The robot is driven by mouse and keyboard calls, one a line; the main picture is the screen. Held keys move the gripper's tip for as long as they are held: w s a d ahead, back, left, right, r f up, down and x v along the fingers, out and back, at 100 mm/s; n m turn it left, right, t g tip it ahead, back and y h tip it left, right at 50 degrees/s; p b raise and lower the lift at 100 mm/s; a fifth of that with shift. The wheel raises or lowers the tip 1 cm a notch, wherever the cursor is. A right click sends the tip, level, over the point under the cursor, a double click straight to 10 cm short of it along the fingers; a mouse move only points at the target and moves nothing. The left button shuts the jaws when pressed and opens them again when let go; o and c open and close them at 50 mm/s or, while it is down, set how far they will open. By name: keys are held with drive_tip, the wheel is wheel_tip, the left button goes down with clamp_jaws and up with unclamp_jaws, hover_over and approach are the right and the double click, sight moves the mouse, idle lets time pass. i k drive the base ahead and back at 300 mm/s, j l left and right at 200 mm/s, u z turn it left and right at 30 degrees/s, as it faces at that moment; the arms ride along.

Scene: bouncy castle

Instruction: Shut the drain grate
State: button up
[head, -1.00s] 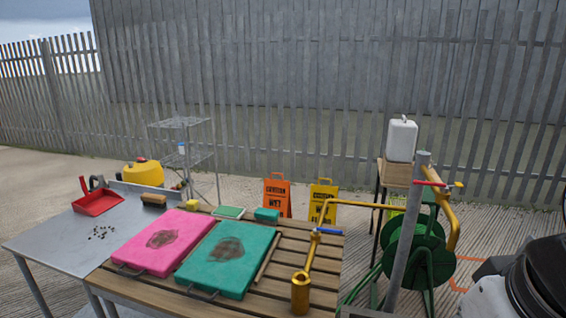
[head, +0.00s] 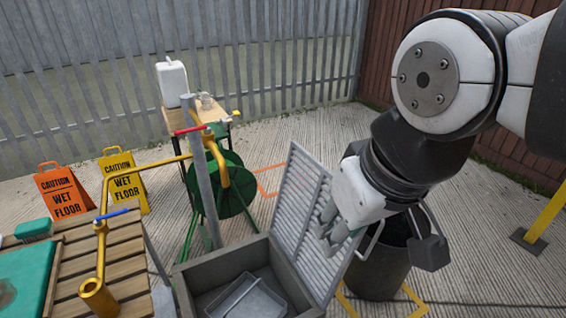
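The drain grate (head: 305,218) is a grey slatted panel. It stands raised and tilted at the right side of a grey square drain box (head: 203,274), whose top is open. A pale tray-like piece (head: 247,300) shows inside the box. My gripper (head: 328,230) is at the right part of the grate, its grey fingers close against the slats or just in front of them. I cannot tell whether they touch it. The fingers look a little apart, with nothing seen between them.
A dark bucket (head: 376,268) stands right of the grate, behind my gripper. A grey post with a red-handled tap (head: 190,130) and a green hose reel (head: 226,184) stand behind the box. A slatted wooden table (head: 127,255) is at left, near wet floor signs (head: 64,190).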

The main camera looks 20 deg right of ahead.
sight(320, 277)
drive_tip(key=z, duration=0.65)
drive_tip(key=i+l+z, duration=0.3)
drive_tip(key=i, duration=0.25)
